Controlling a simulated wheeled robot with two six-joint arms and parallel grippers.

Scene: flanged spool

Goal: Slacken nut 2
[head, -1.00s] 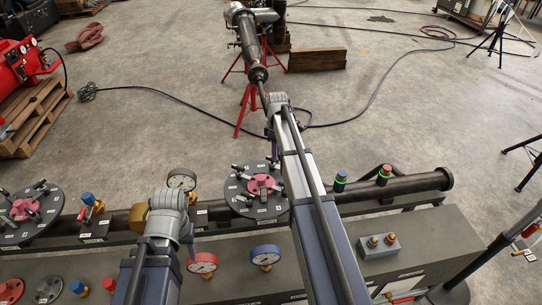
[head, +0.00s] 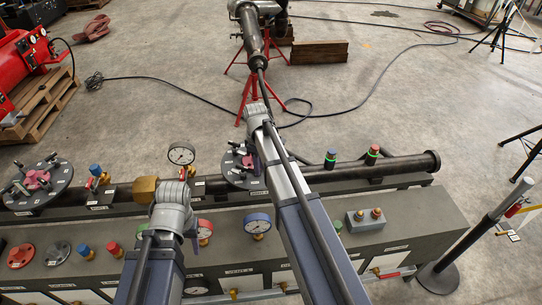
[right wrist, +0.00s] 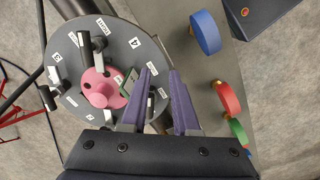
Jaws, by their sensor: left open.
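A dark round flange (right wrist: 122,62) with a pink hub (right wrist: 100,88), black bar-like parts and white number labels fills the left of the right wrist view. It also shows in the head view (head: 229,172), partly covered by my right arm. I cannot tell for certain which nut is number 2.
A second flange (head: 62,172) stands at the left on the pipe (head: 400,166). A post (head: 485,230) stands beyond the bench end.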

